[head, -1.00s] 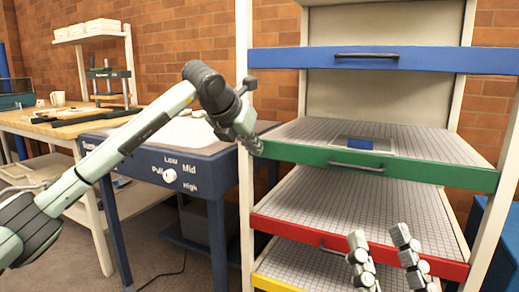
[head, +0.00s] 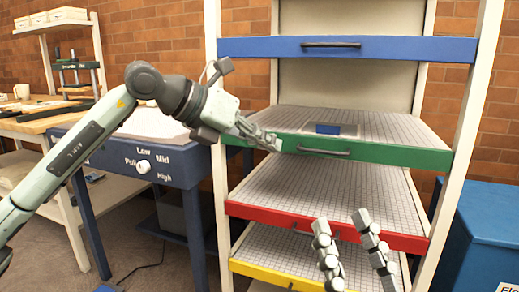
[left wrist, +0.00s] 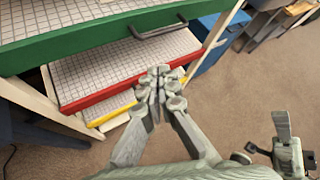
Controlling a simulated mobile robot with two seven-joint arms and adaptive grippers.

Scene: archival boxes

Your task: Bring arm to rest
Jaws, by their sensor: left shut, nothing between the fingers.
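My left arm comes in from the left in the head view, bent at the elbow. Its gripper (head: 268,140) points right and downward in front of the green-fronted drawer (head: 380,152). In the left wrist view the left fingers (left wrist: 158,82) are together and hold nothing. They appear in front of the red-fronted drawer (left wrist: 90,98), and I cannot tell whether they touch the rack. My right gripper (head: 342,222) shows at the bottom of the head view with its two fingers apart and nothing between them.
The rack also has a blue-fronted drawer (head: 385,48) above and a yellow-fronted one (head: 262,276) below. A small blue-and-grey item (head: 330,129) lies on the green drawer's grid. A blue table with a dial (head: 143,167) stands left, a blue bin (head: 480,235) right.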

